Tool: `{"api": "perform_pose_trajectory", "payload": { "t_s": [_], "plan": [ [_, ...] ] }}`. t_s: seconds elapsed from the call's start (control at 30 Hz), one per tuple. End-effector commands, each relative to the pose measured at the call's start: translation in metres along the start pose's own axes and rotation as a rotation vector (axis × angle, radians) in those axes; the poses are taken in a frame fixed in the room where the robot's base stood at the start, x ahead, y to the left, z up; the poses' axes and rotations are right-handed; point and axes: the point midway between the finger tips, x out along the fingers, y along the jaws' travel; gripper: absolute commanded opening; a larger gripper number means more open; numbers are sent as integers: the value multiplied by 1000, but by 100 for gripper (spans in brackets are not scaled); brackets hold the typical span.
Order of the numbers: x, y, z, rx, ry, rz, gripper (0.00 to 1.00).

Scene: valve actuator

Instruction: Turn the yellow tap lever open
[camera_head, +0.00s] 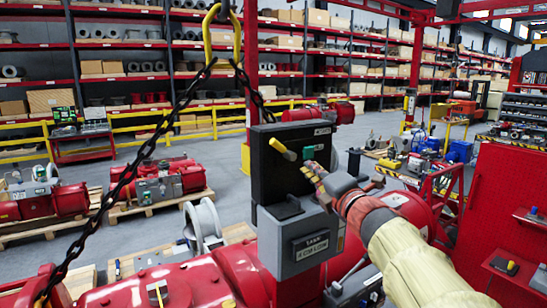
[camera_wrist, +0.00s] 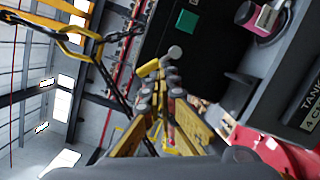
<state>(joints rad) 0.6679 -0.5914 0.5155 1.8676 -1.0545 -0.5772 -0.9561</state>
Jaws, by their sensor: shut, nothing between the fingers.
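The yellow tap lever (camera_head: 283,149) sticks out from the dark front of the valve actuator's control box (camera_head: 283,178), slanting down to the right. In the wrist view the lever (camera_wrist: 149,68) lies just beyond my fingertips. My gripper (camera_head: 311,170) is shut and empty, to the right of and a little below the lever in the head view. The wrist view shows its fingers (camera_wrist: 158,105) close together, pointing at the panel near the lever. A gap shows in the head view; I cannot tell the exact distance.
A green button (camera_head: 308,152) sits right of the lever, near my fingers. A grey labelled box (camera_head: 310,245) is below the panel, above red piping. A chain (camera_head: 140,155) hangs from a yellow hook at the left. A red pegboard (camera_head: 510,180) stands at the right.

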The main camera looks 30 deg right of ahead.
Motion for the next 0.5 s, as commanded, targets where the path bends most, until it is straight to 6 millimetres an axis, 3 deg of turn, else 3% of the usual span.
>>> {"api": "perform_pose_trajectory", "payload": {
  "t_s": [0.1, 0.2, 0.37, 0.5],
  "plan": [
    [-3, -8, -37, -235, 131, 2, 0],
    [-7, -9, -60, -394, 215, 27, 0],
    [-7, -4, -66, -478, 234, 59, 0],
    [5, -4, -69, -483, 235, 60, 0]
  ]
}}
